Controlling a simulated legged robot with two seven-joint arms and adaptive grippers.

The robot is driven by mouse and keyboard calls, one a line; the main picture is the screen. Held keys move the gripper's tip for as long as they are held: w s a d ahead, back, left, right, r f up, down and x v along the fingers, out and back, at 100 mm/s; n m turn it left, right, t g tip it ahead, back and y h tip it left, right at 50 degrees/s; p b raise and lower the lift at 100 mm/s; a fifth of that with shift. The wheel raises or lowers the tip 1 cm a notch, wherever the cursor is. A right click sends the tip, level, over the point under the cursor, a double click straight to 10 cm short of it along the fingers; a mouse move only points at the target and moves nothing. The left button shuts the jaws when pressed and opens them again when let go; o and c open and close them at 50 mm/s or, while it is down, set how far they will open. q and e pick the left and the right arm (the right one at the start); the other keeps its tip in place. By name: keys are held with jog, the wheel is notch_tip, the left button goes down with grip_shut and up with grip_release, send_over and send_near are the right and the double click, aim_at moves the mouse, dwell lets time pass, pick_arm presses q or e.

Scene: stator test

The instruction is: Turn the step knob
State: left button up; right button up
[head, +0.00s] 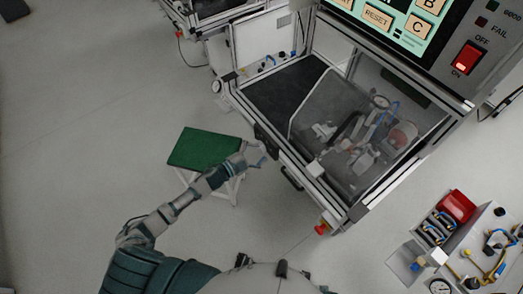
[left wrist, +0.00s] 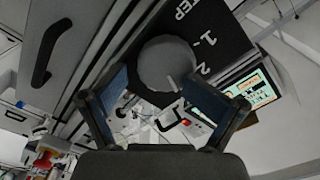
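The step knob (left wrist: 168,62) is a round grey knob on a black panel (left wrist: 214,28) marked "STEP", "1." and "2" in the left wrist view. My left gripper (left wrist: 158,92) is open, with one finger on each side of the knob's lower part in that view. I cannot tell whether the fingers touch the knob. In the head view my left gripper (head: 257,160) is beside the front left edge of the test machine (head: 290,165). The knob is too small to make out clearly there. My right gripper is not in view.
A green-topped stool (head: 203,149) stands left of the machine, behind my left forearm. A red button (head: 322,228) sticks out at the machine's near corner. A black handle (head: 291,178) is on its front.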

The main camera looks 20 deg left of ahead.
pick_arm(q)
jog(key=shift+a+f, duration=0.1)
jog(key=shift+a, duration=0.25)
jog(key=w+a+v, duration=0.1)
jog(key=v, duration=1.2)
jog(key=s+a+f+n+g+y, duration=0.1)
jog(key=s+f+n+y, duration=0.25)
jog(key=f, duration=0.55)
jog(key=s+a+f+n+g+y, duration=0.2)
jog(key=f+n+y, duration=0.15)
jog(key=f, duration=0.55)
jog(key=s+a+f+n+g+y, duration=0.1)
jog(key=s+f+n+y, duration=0.25)
jog(key=f, duration=0.55)
jog(key=s+d+f+n+g, duration=0.2)
jog(key=s+f, duration=0.5)
jog(key=s, duration=0.4)
jog(key=s+d+f+n+g, duration=0.3)
jog(key=s+d+f+g, duration=0.2)
jog(key=s, duration=0.6)
notch_tip(320, 180, down, 3)
jog(key=shift+d+r+g, duration=0.25)
jog(key=shift+d+g, duration=0.05)
jog(key=shift+g, duration=0.6)
